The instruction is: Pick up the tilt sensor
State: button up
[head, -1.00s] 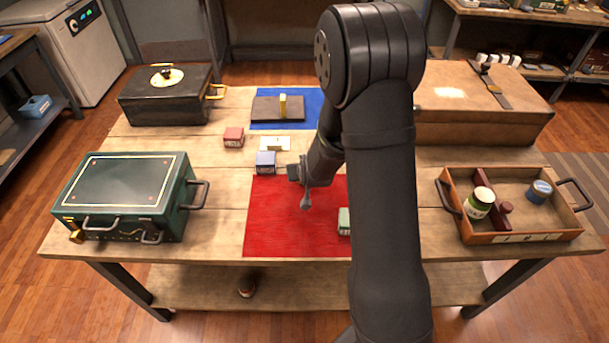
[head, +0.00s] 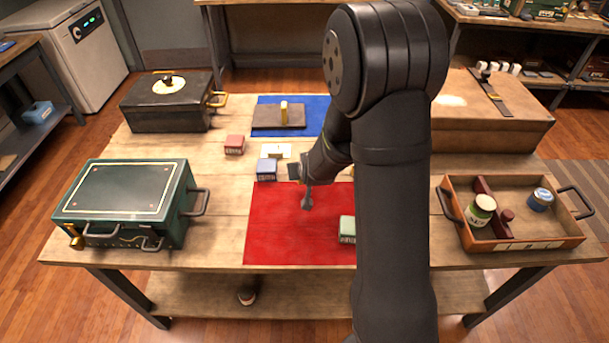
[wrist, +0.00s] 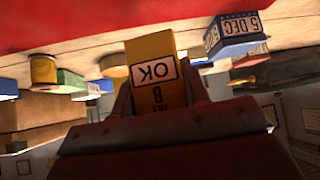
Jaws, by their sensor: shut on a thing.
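A yellow-orange box with a white label reading "OK", upside down in the wrist view (wrist: 152,72), sits between the jaws of my gripper (wrist: 158,88). The small print by the "8" looks like "TILT", so I take it for the tilt sensor. My gripper is shut on it. In the head view my arm hides most of the gripper and the held box, over the back part of the red mat (head: 280,225).
A blue box (head: 266,170) and a red box (head: 234,144) stand left of my gripper. A green box (head: 347,229) stands on the mat. A green case (head: 120,200) is at left, a wooden tray (head: 520,244) with jars at right. A blue mat (head: 318,115) lies behind.

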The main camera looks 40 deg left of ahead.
jog(key=w+d+r, duration=0.5)
jog(key=d+r, duration=0.2)
jog(key=d, duration=0.3)
jog(key=shift+d+r, duration=0.25)
jog(key=shift+r, duration=0.1)
jog(key=w+d+m+t+h, duration=0.3)
jog(key=w+d+m+h, duration=0.3)
jog(key=w+d, duration=1)
jog(key=w+d+r+m+h, duration=0.15)
jog(key=d+m, duration=0.25)
jog(key=d, duration=0.7)
jog(key=w+d+m+h, duration=0.3)
jog(key=d+m, duration=0.2)
jog(key=d, duration=0.6)
jog(key=s+a+f+n+y, duration=0.1)
jog(key=s+a+n+y, duration=0.25)
jog(key=a, duration=0.75)
jog(key=s+a+n+y, duration=0.3)
jog(key=a+n, duration=0.1)
jog(key=a, duration=0.7)
jog(key=s+a+n+g+y, duration=0.3)
jog(key=s+a+n, duration=0.4)
jog(key=s+a, duration=0.7)
jog(key=shift+a+f+n+y, duration=0.3)
jog(key=shift+a+y, duration=0.3)
jog(key=shift+a, duration=0.4)
